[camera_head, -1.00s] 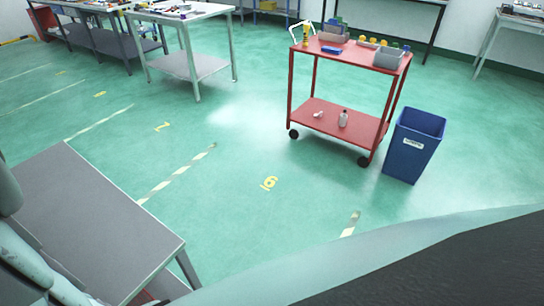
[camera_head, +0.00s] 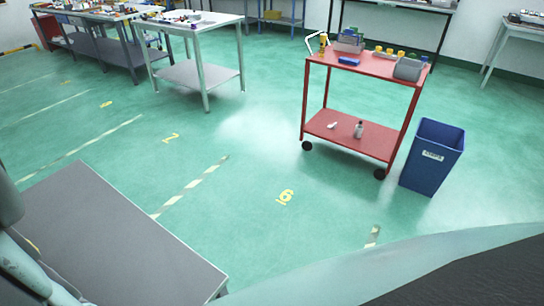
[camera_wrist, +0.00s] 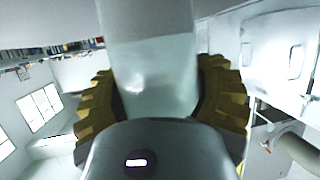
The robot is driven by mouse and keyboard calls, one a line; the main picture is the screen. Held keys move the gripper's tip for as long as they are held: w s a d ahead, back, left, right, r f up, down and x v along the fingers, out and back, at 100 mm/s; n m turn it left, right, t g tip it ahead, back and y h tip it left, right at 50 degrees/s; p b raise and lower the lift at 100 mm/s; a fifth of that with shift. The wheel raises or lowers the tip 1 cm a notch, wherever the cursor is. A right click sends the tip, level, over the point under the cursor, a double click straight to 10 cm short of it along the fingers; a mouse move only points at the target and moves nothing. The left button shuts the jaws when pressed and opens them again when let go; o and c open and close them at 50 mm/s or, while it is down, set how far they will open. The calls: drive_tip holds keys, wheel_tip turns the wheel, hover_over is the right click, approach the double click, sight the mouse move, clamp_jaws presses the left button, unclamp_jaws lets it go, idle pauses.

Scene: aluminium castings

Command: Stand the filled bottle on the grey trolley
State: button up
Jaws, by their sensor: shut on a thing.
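In the wrist view, my gripper (camera_wrist: 160,98), with yellow ridged fingers, is shut on a pale, translucent bottle (camera_wrist: 150,65). The fingers press on its two sides. Its upper end runs out of the frame and its lower part is hidden behind my gripper's body. A flat grey top (camera_head: 105,240) stands at the lower left of the head view, close to my body; only part of it shows, and I cannot tell whether it is a trolley. My gripper and the held bottle are not clearly visible in the head view.
A red trolley (camera_head: 350,137) holds bins on top, and a small bottle (camera_head: 359,129) and a white item on its lower shelf. A blue bin (camera_head: 432,157) stands to its right. Worktables (camera_head: 190,22) line the back. Green floor between is clear.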

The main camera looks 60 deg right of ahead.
drive_tip(key=shift+f, duration=0.1)
drive_tip(key=o, duration=1.4)
